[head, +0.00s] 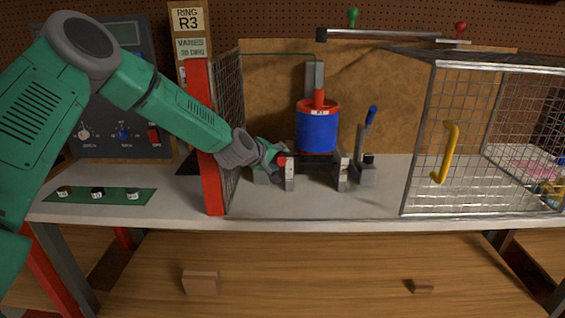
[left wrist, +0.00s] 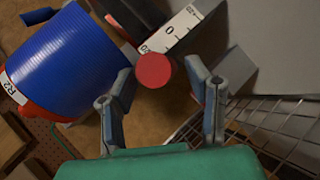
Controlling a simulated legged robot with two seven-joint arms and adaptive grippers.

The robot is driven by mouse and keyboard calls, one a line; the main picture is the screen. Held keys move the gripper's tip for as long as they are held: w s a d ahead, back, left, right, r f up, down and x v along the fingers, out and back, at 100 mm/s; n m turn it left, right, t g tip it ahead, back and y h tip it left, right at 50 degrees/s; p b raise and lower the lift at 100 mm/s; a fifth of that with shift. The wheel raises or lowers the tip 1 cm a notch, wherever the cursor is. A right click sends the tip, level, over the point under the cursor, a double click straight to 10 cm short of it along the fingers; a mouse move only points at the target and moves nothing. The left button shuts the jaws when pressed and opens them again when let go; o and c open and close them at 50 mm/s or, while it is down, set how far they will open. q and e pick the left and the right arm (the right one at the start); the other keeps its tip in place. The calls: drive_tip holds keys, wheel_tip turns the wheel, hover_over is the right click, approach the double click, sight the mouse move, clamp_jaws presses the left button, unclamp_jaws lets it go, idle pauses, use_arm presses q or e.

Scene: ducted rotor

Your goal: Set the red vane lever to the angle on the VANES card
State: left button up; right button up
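The red vane lever shows as a round red knob (head: 282,160) low at the left of the blue ring unit; in the left wrist view the knob (left wrist: 152,71) faces me beside a white scale (left wrist: 172,30) marked 0 and 20. The lever's shaft is hidden behind the knob. My left gripper (head: 268,158) is at the knob; in the left wrist view its fingers (left wrist: 160,76) are open, one on each side, with visible gaps. The VANES card (head: 190,48) hangs at the back left, seeming to read -20 DEG in small print. My right gripper is out of view.
A red-edged mesh panel (head: 207,140) stands close beside my left forearm. The blue cylinder (head: 317,132) and a blue-handled lever (head: 368,125) stand right of the knob. A mesh guard with a yellow handle (head: 449,150) is farther right. The front bench strip is clear.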

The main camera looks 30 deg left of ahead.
use_arm(q)
drive_tip(key=shift+a+f, duration=0.1)
drive_tip(key=shift+f, duration=0.15)
drive_tip(key=v, duration=1.2)
drive_tip(key=shift+d, duration=0.2)
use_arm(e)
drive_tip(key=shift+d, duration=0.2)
use_arm(q)
drive_tip(key=shift+w+r, duration=0.1)
drive_tip(key=shift+r, duration=0.05)
